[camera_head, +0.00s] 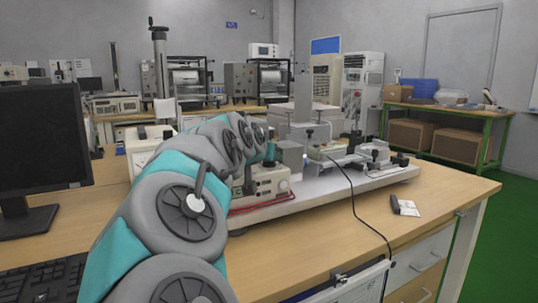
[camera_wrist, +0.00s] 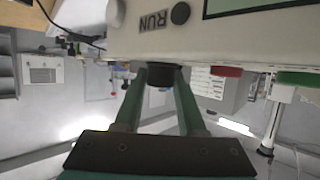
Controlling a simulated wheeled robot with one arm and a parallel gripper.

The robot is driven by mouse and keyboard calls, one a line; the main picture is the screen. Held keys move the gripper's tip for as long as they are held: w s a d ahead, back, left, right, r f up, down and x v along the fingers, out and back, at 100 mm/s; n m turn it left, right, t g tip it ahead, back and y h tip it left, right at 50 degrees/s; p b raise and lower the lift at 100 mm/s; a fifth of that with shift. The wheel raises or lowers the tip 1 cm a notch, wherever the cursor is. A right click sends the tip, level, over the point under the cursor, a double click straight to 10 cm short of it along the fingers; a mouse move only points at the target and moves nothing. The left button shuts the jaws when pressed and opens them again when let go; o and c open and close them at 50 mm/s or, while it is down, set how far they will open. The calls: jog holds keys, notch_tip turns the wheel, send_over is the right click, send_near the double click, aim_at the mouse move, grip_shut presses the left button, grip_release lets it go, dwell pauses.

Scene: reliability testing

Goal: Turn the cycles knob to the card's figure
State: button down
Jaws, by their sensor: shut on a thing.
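In the wrist view, the pale front panel (camera_wrist: 230,40) of a device fills the top of the picture. It bears an upside-down RUN label beside a dark round button (camera_wrist: 180,13). A black knob (camera_wrist: 161,76) sits at the panel's edge between the two green fingers of my gripper (camera_wrist: 160,80), which is shut on it. Its marks and pointer cannot be read. No readable figure shows on any card.
The wooden bench (camera_head: 330,232) carries a white-based test rig (camera_head: 345,178) right of the box. A small white item with a black end (camera_head: 404,207) lies on the bench at right. A black cable runs over the front edge. A monitor (camera_head: 40,140) and keyboard (camera_head: 42,283) stand left.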

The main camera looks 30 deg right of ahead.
jog(key=c, duration=0.5)
grip_release()
jog(key=shift+b+v, duration=0.4)
jog(key=shift+v, duration=3.5)
